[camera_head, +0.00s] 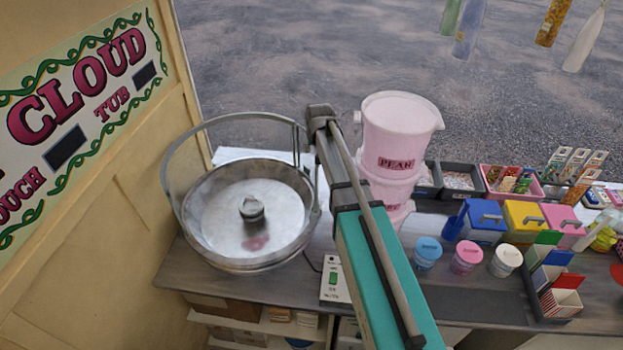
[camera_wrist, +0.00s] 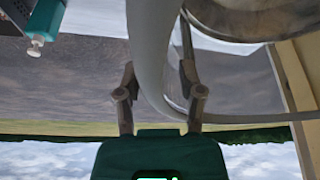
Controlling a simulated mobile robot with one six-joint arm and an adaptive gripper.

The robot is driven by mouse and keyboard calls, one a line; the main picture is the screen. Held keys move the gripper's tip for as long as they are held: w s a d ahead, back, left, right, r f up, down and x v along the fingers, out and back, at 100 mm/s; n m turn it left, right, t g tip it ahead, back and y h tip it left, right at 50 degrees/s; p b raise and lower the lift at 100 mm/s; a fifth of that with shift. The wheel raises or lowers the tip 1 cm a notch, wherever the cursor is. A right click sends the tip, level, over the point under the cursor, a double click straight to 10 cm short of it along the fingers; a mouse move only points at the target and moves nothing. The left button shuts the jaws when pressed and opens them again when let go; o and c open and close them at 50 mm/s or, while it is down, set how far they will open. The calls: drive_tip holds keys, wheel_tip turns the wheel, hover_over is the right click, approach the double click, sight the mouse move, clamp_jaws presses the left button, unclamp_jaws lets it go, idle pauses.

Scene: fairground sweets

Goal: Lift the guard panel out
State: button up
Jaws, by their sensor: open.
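The guard panel (camera_head: 240,115) is a clear curved screen with a grey rim. It stands around the back and left of the round metal bowl (camera_head: 215,255), which has a spinner head (camera_head: 252,208) in its middle. In the wrist view the panel's curved grey rim (camera_wrist: 150,45) runs between the two fingers of my gripper (camera_wrist: 159,75). The fingers are open, one on each side of the rim. I cannot tell whether either finger touches it. In the head view my arm hides the fingers, near the panel's right end.
Stacked pink tubs (camera_head: 398,130) stand close to the right of my arm. A switch box (camera_head: 334,280) sits in front of the bowl's right side. Coloured boxes (camera_head: 482,222) and small jars (camera_head: 467,257) fill the counter's right. A sign wall (camera_head: 95,110) rises at the left.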

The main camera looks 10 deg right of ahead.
clamp_jaws()
idle(0.3)
drive_tip(key=shift+r, duration=0.15)
idle(0.3)
wheel_tip(320, 180, up, 7)
drive_tip(key=p, duration=0.7)
drive_tip(key=shift+s, duration=0.5)
drive_tip(key=s, duration=1.7)
drive_tip(key=shift+a, duration=0.35)
